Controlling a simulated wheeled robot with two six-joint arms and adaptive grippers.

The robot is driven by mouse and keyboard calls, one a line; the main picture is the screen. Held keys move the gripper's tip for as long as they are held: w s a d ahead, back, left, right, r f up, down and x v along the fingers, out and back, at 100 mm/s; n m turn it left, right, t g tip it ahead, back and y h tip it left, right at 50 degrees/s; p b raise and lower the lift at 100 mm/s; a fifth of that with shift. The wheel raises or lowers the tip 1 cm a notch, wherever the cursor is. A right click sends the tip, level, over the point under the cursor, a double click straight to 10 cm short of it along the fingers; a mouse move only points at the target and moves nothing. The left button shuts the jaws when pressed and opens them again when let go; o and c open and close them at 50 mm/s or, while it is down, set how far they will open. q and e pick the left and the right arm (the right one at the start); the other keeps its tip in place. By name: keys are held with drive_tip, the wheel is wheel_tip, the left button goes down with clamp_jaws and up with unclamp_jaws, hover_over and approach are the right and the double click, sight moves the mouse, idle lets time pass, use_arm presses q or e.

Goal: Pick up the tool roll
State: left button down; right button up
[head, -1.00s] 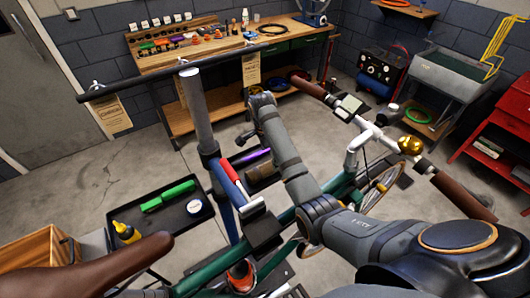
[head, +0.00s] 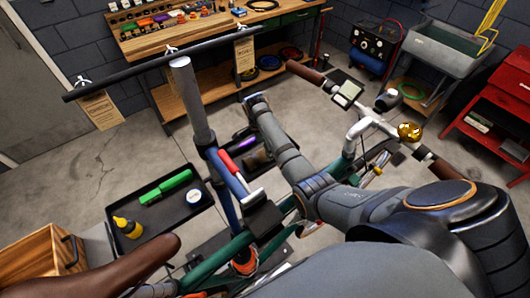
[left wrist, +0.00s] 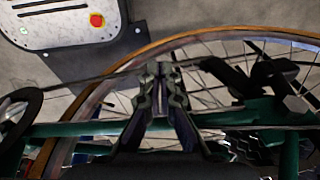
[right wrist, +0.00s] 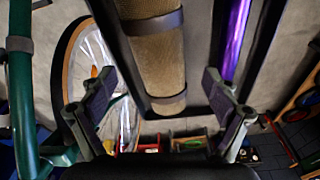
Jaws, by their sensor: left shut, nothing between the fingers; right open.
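The tool roll (right wrist: 157,58) is a tan, rough-woven cylinder with dark straps. In the right wrist view it runs down from the top edge between the two fingers. In the head view it is partly hidden behind my right forearm, in a dark tray (head: 240,141). My right gripper (right wrist: 158,82) is open, with a finger on each side of the roll in the picture; I cannot tell if either touches it. My left gripper (left wrist: 160,72) is shut and empty, in front of a bicycle wheel. It does not show in the head view.
A bicycle hangs on a stand, with a green frame (head: 205,263), brown saddle (head: 125,272) and handlebar close to my arms. A purple item (right wrist: 235,40) lies beside the roll. Another dark tray (head: 160,222) holds a green tool (head: 166,188) and yellow bottle (head: 127,228).

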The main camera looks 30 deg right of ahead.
wheel_tip(320, 180, down, 2)
drive_tip(key=shift+d+f, duration=0.15)
drive_tip(key=shift+f, duration=0.2)
drive_tip(key=c, duration=1.4)
use_arm(q)
drive_tip(key=shift+s+a+r, duration=0.1)
drive_tip(key=shift+s+r, duration=0.05)
drive_tip(key=shift+s, duration=0.3)
drive_tip(key=shift+s+a+r, duration=0.1)
drive_tip(key=shift+s+r, duration=0.05)
drive_tip(key=shift+s, duration=0.25)
use_arm(e)
drive_tip(key=shift+c, duration=0.4)
drive_tip(key=shift+r, duration=0.1)
